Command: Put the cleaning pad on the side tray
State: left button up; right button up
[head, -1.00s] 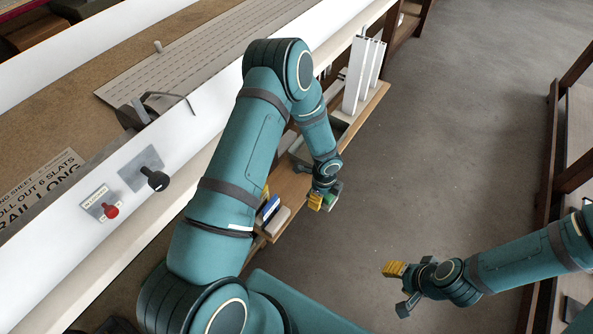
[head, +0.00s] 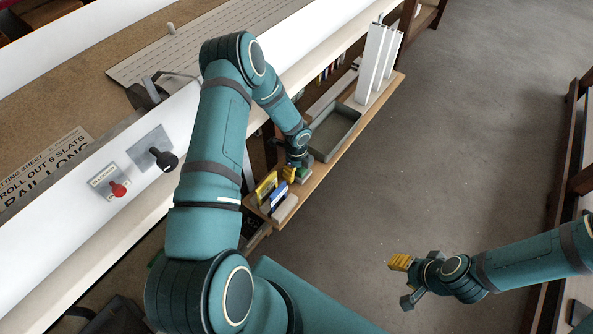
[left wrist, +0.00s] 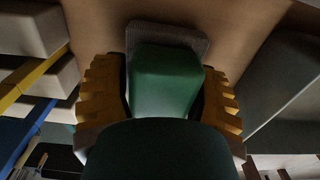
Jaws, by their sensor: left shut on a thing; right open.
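The cleaning pad (left wrist: 165,80) has a green handle block and a grey pad face. In the left wrist view it sits between the yellow fingers of my left gripper (left wrist: 162,105), which is shut on it. In the head view my left gripper (head: 297,173) is low over the wooden side shelf, beside the blocks at its near end; the pad is mostly hidden there. I cannot tell whether the pad touches the wood. A grey shallow tray (head: 354,117) stands farther along the shelf and looks empty. My right gripper (head: 405,280) is open and empty over the floor.
A yellow piece (head: 267,185), a blue piece (head: 274,197) and a grey block (head: 286,208) stand at the shelf's near end. White upright profiles (head: 374,62) stand at its far end. The white bench edge with a red knob (head: 118,190) runs alongside.

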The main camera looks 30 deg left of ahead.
pick_arm(q)
jog(key=shift+f, duration=0.25)
jog(key=shift+f, duration=0.15)
jog(key=o, duration=1.2)
